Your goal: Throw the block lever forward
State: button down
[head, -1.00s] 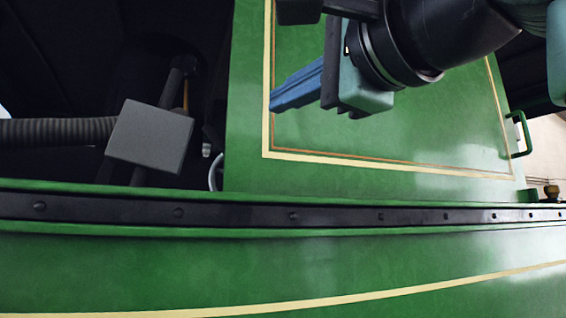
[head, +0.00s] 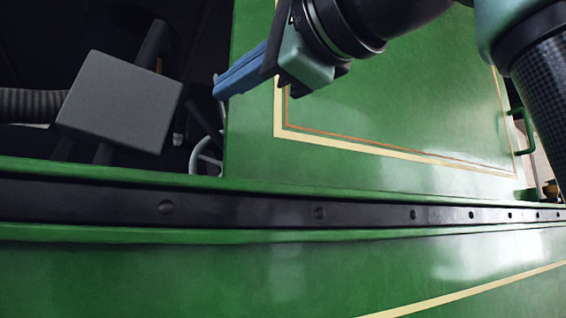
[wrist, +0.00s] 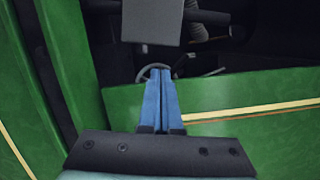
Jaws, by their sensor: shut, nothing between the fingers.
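A plain grey block (head: 120,102), which looks like the head of the block lever, stands tilted in the dark opening at the left of the head view. A dark bar shows behind and below it; how they join is hidden. The block also shows at the top of the wrist view (wrist: 152,22). My gripper (head: 218,88) has its blue fingers shut and empty. It points left at the edge of the green panel, to the right of the block with a visible gap. In the wrist view the fingertips (wrist: 158,72) lie below the block in the picture.
A green panel with cream lining (head: 380,125) stands behind my arm. A green sill with a riveted black strip (head: 360,213) runs across the front. A ribbed hose (head: 28,105) is left of the block. A pale wheel rim (head: 205,155) shows by the panel's edge.

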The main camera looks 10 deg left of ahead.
jog(key=p+x, duration=0.4)
jog(key=x, duration=0.5)
jog(key=shift+a, duration=0.15)
